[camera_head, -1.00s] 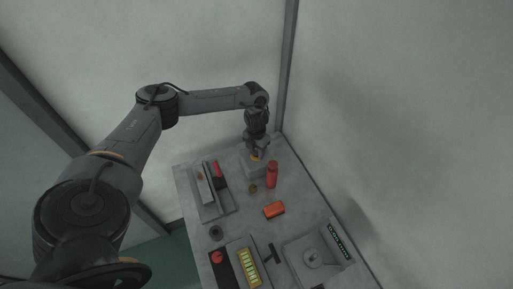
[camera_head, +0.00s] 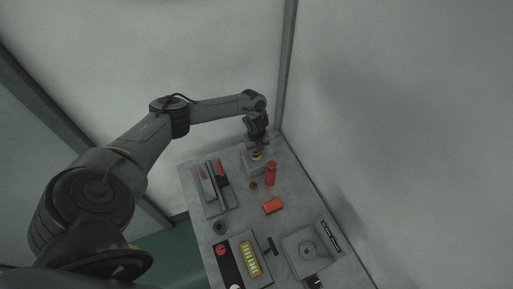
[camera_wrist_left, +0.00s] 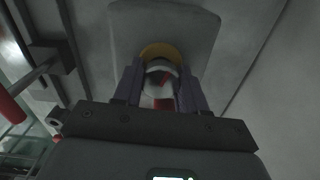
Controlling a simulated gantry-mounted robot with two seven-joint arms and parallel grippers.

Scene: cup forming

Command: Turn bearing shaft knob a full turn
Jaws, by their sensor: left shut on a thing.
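The bearing shaft knob (camera_wrist_left: 160,82) shows in the left wrist view as a rounded white and red part with a yellow-orange ring (camera_wrist_left: 160,48) at its far side. My left gripper (camera_wrist_left: 160,75) is shut on it, one finger on each side. In the head view my left gripper (camera_head: 256,153) points down at a grey block (camera_head: 252,167) at the table's back end and mostly hides the knob. Only a small yellow-orange patch shows there. My right gripper is not in view.
A red bottle-like cylinder (camera_head: 271,174) stands close beside the block. Walls stand close behind and to the right.

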